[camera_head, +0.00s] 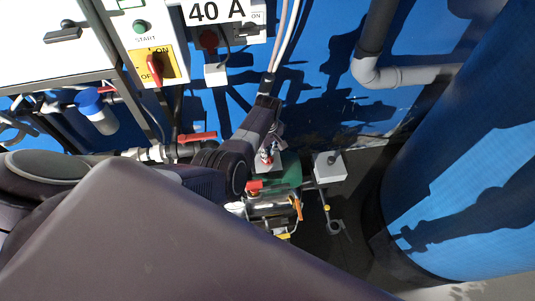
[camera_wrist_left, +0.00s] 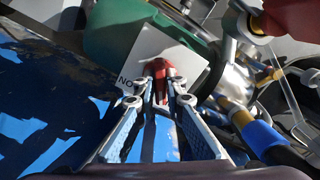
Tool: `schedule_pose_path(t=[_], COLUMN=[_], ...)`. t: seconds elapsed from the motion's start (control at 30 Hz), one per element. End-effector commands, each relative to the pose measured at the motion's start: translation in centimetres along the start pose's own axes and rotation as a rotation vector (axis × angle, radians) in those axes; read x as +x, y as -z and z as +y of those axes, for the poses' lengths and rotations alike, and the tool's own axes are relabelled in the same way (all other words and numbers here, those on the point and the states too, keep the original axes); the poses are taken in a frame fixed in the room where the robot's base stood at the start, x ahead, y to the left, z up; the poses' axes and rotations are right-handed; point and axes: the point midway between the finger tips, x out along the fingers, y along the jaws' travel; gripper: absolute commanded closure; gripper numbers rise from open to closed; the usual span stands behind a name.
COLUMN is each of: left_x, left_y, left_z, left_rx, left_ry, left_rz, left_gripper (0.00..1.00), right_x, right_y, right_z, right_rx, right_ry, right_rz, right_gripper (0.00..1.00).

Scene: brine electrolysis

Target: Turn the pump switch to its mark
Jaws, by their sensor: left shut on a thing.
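The pump switch is a red knob (camera_wrist_left: 159,73) on a pale square plate (camera_wrist_left: 176,50), with letters that read "NO" as seen in the left wrist view. In the head view the red knob (camera_head: 267,156) is small and partly covered beside the fingers, above a green body (camera_head: 283,174). My left gripper (camera_wrist_left: 159,92) is shut on the red knob, one finger on each side; it also shows in the head view (camera_head: 270,146). The mark on the plate cannot be made out. My right gripper is not in view.
A yellow panel (camera_head: 168,62) with another red ON/OFF switch (camera_head: 153,70) is at upper left, below a green START button (camera_head: 140,27). Red-handled valve piping (camera_head: 197,137) runs near my left arm. A large blue tank (camera_head: 465,150) fills the right side. A grey pipe (camera_head: 400,75) is at upper right.

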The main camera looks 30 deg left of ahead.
Motion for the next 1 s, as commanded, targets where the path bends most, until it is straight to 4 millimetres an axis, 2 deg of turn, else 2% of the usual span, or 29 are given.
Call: schedule_pose_path(t=[0.4, 0.97, 1.0], left_x=[-0.17, -0.18, -0.17], left_y=[0.19, 0.22, 0.21], left_z=[0.18, 0.19, 0.19], left_rx=[-0.19, -0.218, -0.218], left_ry=[-0.005, -0.005, -0.005], left_rz=[0.004, 0.004, 0.004], left_gripper=[1.0, 1.0, 0.87], right_x=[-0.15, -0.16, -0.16], right_y=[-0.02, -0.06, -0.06], right_z=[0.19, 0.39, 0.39], right_rx=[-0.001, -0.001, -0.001], right_ry=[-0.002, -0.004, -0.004], right_rz=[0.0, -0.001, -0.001], right_gripper=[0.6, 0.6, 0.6])
